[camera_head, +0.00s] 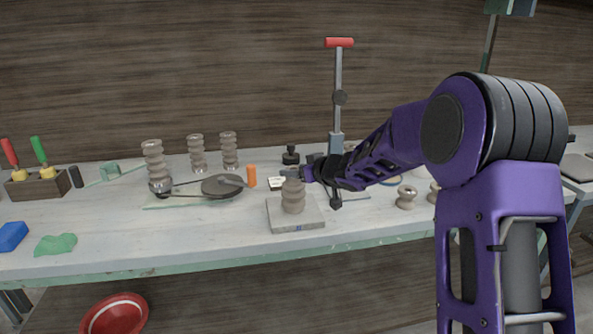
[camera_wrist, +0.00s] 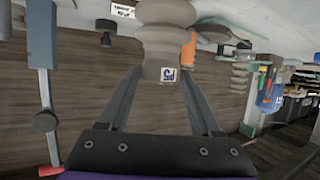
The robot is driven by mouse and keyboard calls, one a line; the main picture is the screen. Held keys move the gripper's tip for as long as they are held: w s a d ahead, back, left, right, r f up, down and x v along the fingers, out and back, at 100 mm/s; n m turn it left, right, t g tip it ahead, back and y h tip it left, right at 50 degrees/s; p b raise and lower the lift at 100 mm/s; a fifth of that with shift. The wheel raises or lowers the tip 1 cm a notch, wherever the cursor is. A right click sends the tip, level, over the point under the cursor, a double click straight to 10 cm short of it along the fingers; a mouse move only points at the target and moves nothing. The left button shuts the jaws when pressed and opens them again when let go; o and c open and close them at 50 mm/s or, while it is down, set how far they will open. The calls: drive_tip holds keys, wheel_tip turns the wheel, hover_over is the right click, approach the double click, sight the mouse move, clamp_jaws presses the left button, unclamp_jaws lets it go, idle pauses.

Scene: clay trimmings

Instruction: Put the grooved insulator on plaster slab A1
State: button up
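A grey-beige grooved insulator (camera_head: 293,196) stands upright on a square grey plaster slab (camera_head: 309,223) near the front middle of the bench. The slab has a small label on its front face, too small to read. My gripper (camera_head: 297,174) reaches in from the right at the top of this insulator. In the wrist view the insulator (camera_wrist: 166,40) is between the fingertips of my gripper (camera_wrist: 164,78), which appear to touch both sides of its neck. A small white and blue label is on that neck. Its base seems to rest on the slab.
Tall ribbed insulators (camera_head: 197,154) stand at the back left, one (camera_head: 157,168) near a dark round disc (camera_head: 222,187). An orange cylinder (camera_head: 251,176) is behind the slab. A red-handled press (camera_head: 338,95) stands behind my arm.

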drive_tip(key=shift+o, duration=1.3)
drive_tip(key=shift+s+d+r, duration=0.2)
drive_tip(key=shift+r, duration=0.15)
drive_tip(key=p+v, duration=0.2)
drive_tip(key=v, duration=0.9)
drive_tip(key=shift+d, duration=0.15)
drive_tip(key=shift+s, duration=0.15)
